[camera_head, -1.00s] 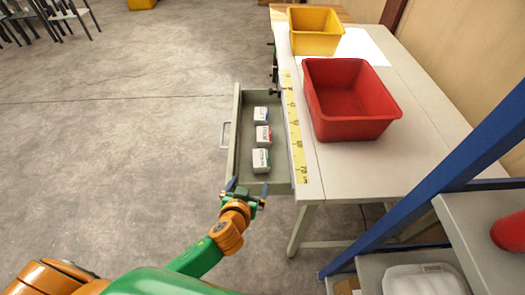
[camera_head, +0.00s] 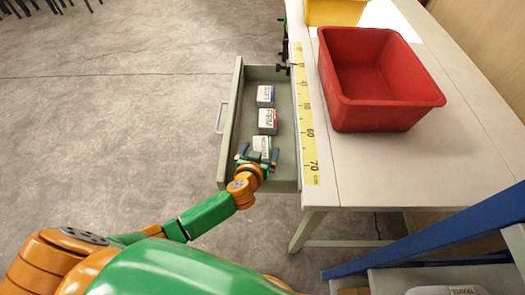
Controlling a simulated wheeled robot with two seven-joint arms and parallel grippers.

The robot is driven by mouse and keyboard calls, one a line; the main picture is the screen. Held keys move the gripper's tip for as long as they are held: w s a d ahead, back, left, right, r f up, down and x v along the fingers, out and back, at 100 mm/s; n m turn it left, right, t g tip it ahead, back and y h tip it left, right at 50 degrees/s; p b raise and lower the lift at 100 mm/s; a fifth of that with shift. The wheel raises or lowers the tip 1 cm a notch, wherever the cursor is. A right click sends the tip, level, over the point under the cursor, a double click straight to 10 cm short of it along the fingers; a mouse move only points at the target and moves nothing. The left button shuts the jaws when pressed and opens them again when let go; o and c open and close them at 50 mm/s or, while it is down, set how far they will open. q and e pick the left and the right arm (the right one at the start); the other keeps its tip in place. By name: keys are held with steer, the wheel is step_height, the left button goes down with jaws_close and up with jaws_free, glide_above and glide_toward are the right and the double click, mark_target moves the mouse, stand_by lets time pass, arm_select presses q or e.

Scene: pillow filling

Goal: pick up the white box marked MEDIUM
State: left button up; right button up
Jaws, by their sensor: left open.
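Three white boxes stand in a row in the open grey drawer (camera_head: 230,130). The far box (camera_head: 265,95) has a blue side, the middle box (camera_head: 267,120) has a red side, and the near box (camera_head: 262,143) has a green side. Their lettering is too small to read surely, so I cannot tell which is marked MEDIUM. My left gripper (camera_head: 259,155) is open over the near end of the drawer, right at the near box, with its fingers on either side and hiding part of it. I cannot tell whether they touch. My right gripper is out of view.
The workbench (camera_head: 375,170) beside the drawer holds a red bin (camera_head: 385,115), a yellow bin (camera_head: 335,12) and a yellow measuring strip (camera_head: 305,110) along its edge. A blue shelf post (camera_head: 440,235) is at lower right. The floor left of the drawer is clear.

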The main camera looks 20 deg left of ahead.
arm_select(q)
steer(key=c, duration=1.2)
steer(key=shift+c, duration=0.2)
steer(key=shift+r, duration=0.1)
